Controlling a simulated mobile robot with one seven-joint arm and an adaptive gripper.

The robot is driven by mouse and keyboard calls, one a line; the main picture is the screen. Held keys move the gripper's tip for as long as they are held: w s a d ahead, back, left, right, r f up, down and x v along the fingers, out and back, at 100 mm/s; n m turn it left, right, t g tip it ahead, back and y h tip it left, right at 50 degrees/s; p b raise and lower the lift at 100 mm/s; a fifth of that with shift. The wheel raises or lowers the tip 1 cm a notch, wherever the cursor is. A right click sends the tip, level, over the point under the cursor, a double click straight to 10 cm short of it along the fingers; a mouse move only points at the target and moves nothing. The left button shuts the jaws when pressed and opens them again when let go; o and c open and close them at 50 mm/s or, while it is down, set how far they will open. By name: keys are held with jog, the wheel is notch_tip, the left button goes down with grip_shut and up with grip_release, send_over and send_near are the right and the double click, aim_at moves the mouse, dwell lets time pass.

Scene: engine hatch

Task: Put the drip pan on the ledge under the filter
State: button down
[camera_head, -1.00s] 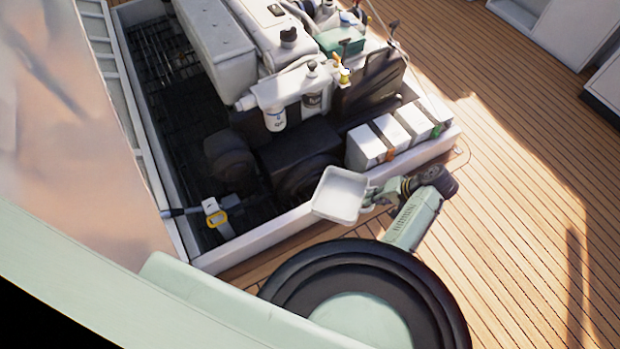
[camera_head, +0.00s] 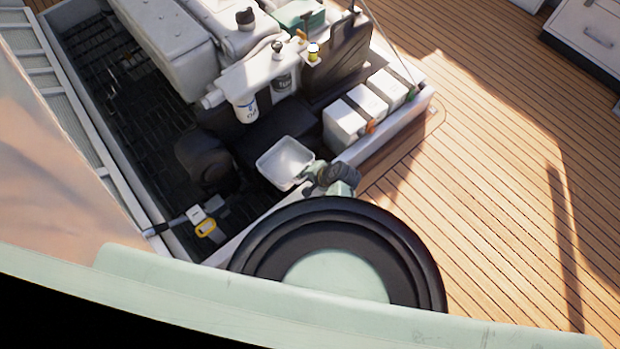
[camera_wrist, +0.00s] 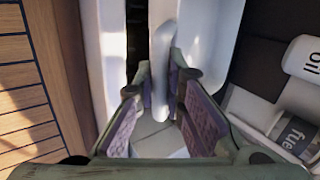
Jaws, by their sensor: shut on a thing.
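The drip pan (camera_head: 284,163) is a white, shallow, open tray, empty inside. My gripper (camera_head: 308,174) is at its right side, shut on the pan's edge or handle. In the wrist view, my gripper's (camera_wrist: 161,80) two purple-padded fingers close around a white bar of the pan (camera_wrist: 162,42). The white oil filter (camera_head: 246,110) and the dark fuel filter (camera_head: 282,86) hang behind the pan, and both labels show in the wrist view. A dark ledge (camera_head: 268,132) lies under the filters, partly hidden by the pan. I cannot tell whether the pan touches anything.
White boxes (camera_head: 345,124) with orange clips stand in a row to the right inside the hatch. The white hatch rim (camera_head: 240,245) runs in front. A rounded dark part (camera_head: 203,157) is left of the pan.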

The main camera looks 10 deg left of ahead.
aim_at(275, 148)
jog(key=w+a+b, duration=0.2)
jog(key=a, duration=0.1)
jog(key=w+a+f+b, duration=0.1)
jog(key=w+a+b, duration=0.1)
jog(key=w+a+f+b, duration=0.1)
jog(key=w+a+b, duration=0.1)
jog(key=a, duration=0.1)
jog(key=shift+w+a+f+b, duration=0.2)
jog(key=shift+w+a+b, duration=0.15)
jog(key=shift+w, duration=0.05)
jog(key=shift+w+a+f+b, duration=0.25)
jog(key=shift+w+a+b, duration=0.35)
jog(key=shift+a, duration=0.25)
jog(key=shift+w+a+f+b, duration=0.25)
jog(key=shift+w+a+b, duration=0.1)
jog(key=shift+w+a, duration=0.45)
jog(key=shift+w+a+f+b, duration=0.25)
jog(key=shift+w+a+b, duration=0.3)
jog(key=shift+a, duration=0.35)
jog(key=c, duration=1.6)
grip_release()
